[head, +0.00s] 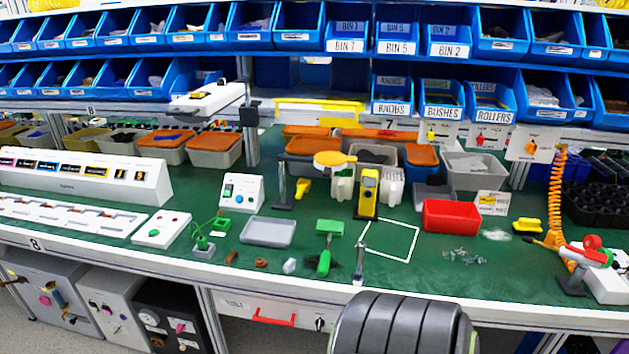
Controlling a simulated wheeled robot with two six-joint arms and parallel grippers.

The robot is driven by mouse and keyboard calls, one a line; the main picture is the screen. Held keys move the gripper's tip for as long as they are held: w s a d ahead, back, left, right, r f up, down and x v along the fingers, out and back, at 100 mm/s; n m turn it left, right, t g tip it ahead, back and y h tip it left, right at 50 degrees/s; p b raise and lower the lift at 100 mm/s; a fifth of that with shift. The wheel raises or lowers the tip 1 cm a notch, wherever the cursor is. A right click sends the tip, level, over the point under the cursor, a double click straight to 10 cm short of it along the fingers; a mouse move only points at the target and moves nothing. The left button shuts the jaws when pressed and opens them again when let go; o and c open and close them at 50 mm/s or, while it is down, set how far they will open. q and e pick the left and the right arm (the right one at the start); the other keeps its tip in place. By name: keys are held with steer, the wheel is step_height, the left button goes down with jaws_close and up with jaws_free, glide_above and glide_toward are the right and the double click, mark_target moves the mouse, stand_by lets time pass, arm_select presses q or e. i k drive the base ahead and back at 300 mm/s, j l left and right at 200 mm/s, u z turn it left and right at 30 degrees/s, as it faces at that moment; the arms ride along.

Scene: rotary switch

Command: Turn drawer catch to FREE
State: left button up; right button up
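Below the front edge of the bench is a pale drawer front (240,303) with a red bar handle (274,318). To the right of the handle is a small dark rotary knob (320,323), which looks like the drawer catch. Its pointer direction and any lettering around it are too small to read. The ribbed dark grey part at the bottom, just right of the knob, seems to be mine. Neither of my grippers is in view.
The green bench top (215,285) holds a grey tray (268,231), a red bin (451,216) and several tools. Grey cabinets (55,290) with knobs stand below at left. Blue bins (297,27) line the back. Nothing covers the drawer knob.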

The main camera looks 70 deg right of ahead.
mark_target(320, 324)
steer(key=z, duration=1.85)
